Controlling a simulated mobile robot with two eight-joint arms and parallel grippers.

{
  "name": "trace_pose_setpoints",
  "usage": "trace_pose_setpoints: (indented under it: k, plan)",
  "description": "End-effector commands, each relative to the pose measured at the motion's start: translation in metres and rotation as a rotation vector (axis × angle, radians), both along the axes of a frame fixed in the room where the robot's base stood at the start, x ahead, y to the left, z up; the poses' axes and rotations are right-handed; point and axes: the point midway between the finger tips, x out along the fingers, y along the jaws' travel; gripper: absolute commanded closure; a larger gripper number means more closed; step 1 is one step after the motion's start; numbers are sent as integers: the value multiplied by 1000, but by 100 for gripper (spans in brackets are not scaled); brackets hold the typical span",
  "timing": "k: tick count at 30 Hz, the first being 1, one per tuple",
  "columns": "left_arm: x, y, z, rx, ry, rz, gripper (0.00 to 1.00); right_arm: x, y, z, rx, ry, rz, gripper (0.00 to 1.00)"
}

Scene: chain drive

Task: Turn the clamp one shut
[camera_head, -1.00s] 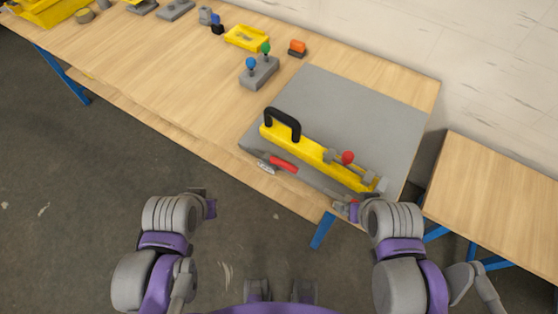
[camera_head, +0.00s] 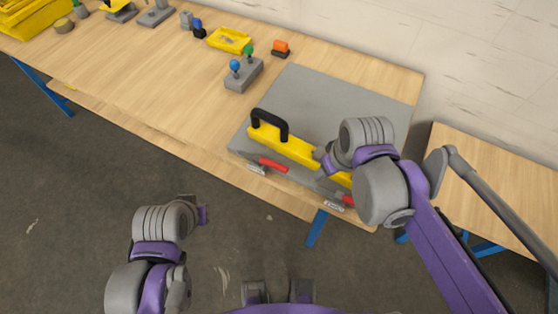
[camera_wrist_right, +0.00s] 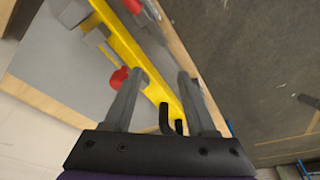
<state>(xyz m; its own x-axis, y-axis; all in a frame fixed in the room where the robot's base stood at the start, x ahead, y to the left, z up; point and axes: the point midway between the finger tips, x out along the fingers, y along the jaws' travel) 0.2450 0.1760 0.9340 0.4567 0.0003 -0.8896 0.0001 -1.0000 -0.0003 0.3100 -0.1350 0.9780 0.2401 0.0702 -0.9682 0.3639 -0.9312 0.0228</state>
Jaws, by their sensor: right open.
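Two toggle clamps with red handles sit along the front edge of the grey plate (camera_head: 300,85). One clamp (camera_head: 272,165) is left of centre, its handle lying low. The other clamp (camera_head: 347,200) is near the right corner, partly behind my right arm. I cannot tell which is clamp one. A yellow bar (camera_head: 285,145) with a black handle (camera_head: 270,122) lies on the plate. My right gripper (camera_wrist_right: 160,72) is open above the bar; a red knob (camera_wrist_right: 118,78) shows beside one finger. A red clamp handle (camera_wrist_right: 133,5) shows at the top. My left gripper (camera_head: 203,212) hangs before the table, its jaws unclear.
A second table (camera_head: 480,180) is at the right. Bare tabletop (camera_head: 165,85) lies left of the plate.

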Motion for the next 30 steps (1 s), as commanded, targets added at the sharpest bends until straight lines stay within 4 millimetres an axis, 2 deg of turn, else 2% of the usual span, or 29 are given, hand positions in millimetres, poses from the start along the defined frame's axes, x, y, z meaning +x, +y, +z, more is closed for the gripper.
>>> trace_pose_setpoints:
  k: [1,6,12,20,23,30]
  plan:
    - [0,0,-1,0,0,0,100,17,12,6,-6,43,79,43]
    - [-1,0,-2,0,1,0,100,59,50,16,-17,180,348,43]
    - [-1,0,-3,0,2,0,100,91,88,14,-7,295,593,43]
    - [-1,0,-3,0,2,0,100,100,103,7,2,341,695,43]
    - [-1,0,-4,0,3,0,100,98,104,-5,2,341,695,43]
    - [-3,0,-8,0,5,0,100,90,108,-50,2,340,692,43]
